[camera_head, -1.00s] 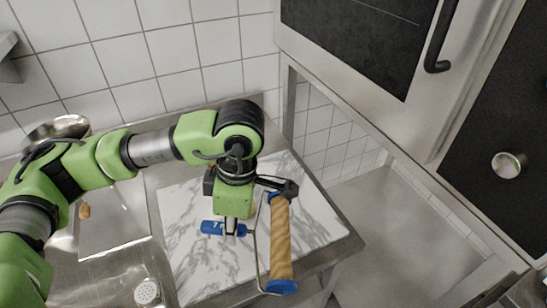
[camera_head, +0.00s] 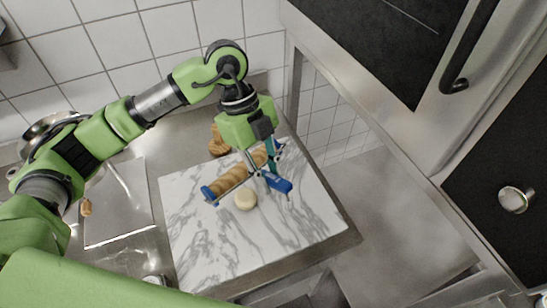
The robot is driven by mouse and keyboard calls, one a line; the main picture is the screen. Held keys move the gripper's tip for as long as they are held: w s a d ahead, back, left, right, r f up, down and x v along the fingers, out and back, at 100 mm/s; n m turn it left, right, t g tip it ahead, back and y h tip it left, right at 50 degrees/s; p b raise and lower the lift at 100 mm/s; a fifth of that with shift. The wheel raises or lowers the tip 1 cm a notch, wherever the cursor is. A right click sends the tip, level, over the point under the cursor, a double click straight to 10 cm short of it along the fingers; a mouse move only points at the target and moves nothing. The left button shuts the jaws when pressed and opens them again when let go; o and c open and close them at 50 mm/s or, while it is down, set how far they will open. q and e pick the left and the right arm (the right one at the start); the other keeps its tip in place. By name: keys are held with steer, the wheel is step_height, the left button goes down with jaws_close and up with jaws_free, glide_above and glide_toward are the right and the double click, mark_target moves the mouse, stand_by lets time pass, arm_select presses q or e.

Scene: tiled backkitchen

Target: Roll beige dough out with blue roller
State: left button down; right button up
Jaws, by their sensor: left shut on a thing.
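The beige dough (camera_head: 245,200) is a small round lump on the marble board (camera_head: 195,250). The blue roller has a wooden cylinder (camera_head: 228,180) with blue ends, a wire frame and a blue handle (camera_head: 280,184). My left gripper (camera_head: 271,166) points down over the board and is shut on the blue roller at its handle. The roller's cylinder lies slantwise just behind the dough, low over the board; I cannot tell whether it touches the board. My right gripper is out of view.
Brown rounded items (camera_head: 218,143) stand behind the board. A metal tray (camera_head: 118,215) lies to the left, with a metal bowl (camera_head: 50,128) farther back. A steel cabinet (camera_head: 420,110) rises at the right. The front of the board is clear.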

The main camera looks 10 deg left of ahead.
arm_select(q)
steer(key=shift+w+d+r+n+t+h, duration=0.2)
steer(key=shift+w+n+t+h, duration=0.15)
steer(key=shift+n, duration=0.55)
steer(key=shift+w+f+n, duration=0.1)
steer(key=shift+w+n, duration=0.05)
steer(key=shift+n, duration=0.15)
step_height(320, 180, down, 8)
steer(key=b, duration=0.5)
steer(key=shift+b, duration=0.35)
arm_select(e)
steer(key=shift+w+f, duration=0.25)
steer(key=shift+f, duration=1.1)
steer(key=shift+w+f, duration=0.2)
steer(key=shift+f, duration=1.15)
arm_select(q)
steer(key=shift+f, duration=0.4)
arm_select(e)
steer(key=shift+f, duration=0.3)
arm_select(q)
steer(key=shift+b, duration=0.3)
